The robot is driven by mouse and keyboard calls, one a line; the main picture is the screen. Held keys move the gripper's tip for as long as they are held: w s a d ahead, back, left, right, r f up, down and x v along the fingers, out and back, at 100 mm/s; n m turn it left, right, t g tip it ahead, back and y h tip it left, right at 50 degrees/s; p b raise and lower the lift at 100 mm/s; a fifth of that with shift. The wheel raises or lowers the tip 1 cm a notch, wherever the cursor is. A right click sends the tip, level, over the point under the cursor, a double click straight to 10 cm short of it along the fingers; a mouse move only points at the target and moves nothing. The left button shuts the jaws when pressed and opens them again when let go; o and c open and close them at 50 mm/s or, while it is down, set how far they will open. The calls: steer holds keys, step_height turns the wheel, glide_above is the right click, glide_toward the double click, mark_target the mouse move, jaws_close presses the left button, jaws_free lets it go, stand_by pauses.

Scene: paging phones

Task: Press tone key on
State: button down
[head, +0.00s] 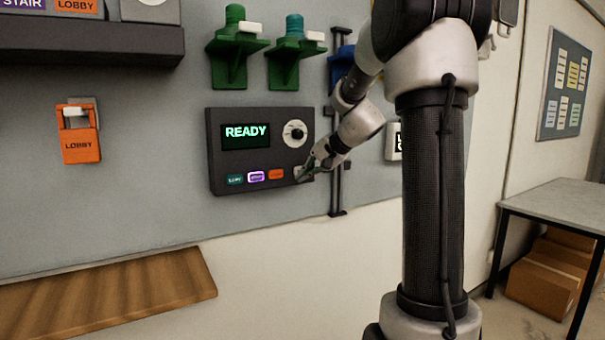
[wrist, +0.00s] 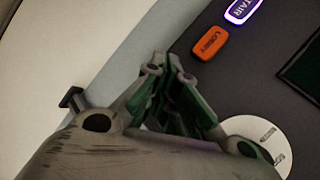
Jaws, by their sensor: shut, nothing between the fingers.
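The dark paging panel (head: 222,150) hangs on the grey wall board, with a green-lit READY display (head: 246,133) and a round dial (head: 295,132). Its lower row has a teal key (head: 235,180), a glowing purple STAIR key (head: 256,176) and an orange LOBBY key (head: 276,174). A pale key (head: 297,172) at the row's right end is mostly covered by my gripper (head: 302,175); its label cannot be read. In the wrist view, my gripper (wrist: 167,68) is shut and empty beside the LOBBY key (wrist: 210,42). Contact with the pale key cannot be told.
An orange LOBBY handset unit (head: 80,145) hangs at left. Green brackets (head: 236,60) sit above the panel. A dark vertical rail (head: 338,190) stands right of it. A wooden shelf (head: 120,290) juts out below left, and a table (head: 565,200) stands at right.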

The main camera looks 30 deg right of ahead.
steer(key=shift+w, duration=0.15)
stand_by(0.3)
steer(key=shift+w, duration=0.35)
steer(key=shift+s, duration=0.5)
steer(key=s, duration=0.6)
stand_by(0.3)
steer(key=shift+d, duration=0.1)
